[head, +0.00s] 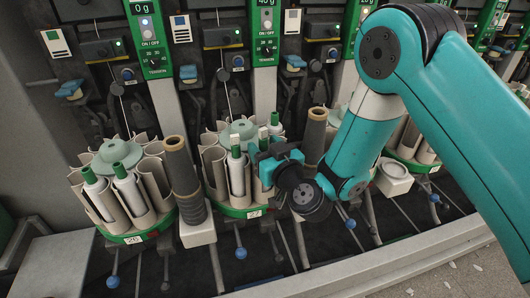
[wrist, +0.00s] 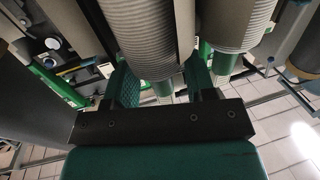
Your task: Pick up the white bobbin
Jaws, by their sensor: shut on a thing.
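A white bobbin (wrist: 140,35) with ribbed winding and a green tip (wrist: 165,88) stands between the two fingers of my gripper (wrist: 160,72) in the wrist view. My gripper is shut on it. In the head view my gripper (head: 268,158) is at the front right of the middle round magazine, rim marked 27 (head: 254,213), and partly hides the bobbin there. Another white bobbin with a green top (head: 236,165) stands in a pocket just left of the gripper. In the wrist view a second ribbed bobbin (wrist: 235,25) is close to the right finger.
The left magazine (head: 132,237), marked 26, holds white bobbins with green tops. Levers with blue knobs (head: 241,253) stick out below. A light rail (head: 400,245) runs along the front, with tiled floor beyond.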

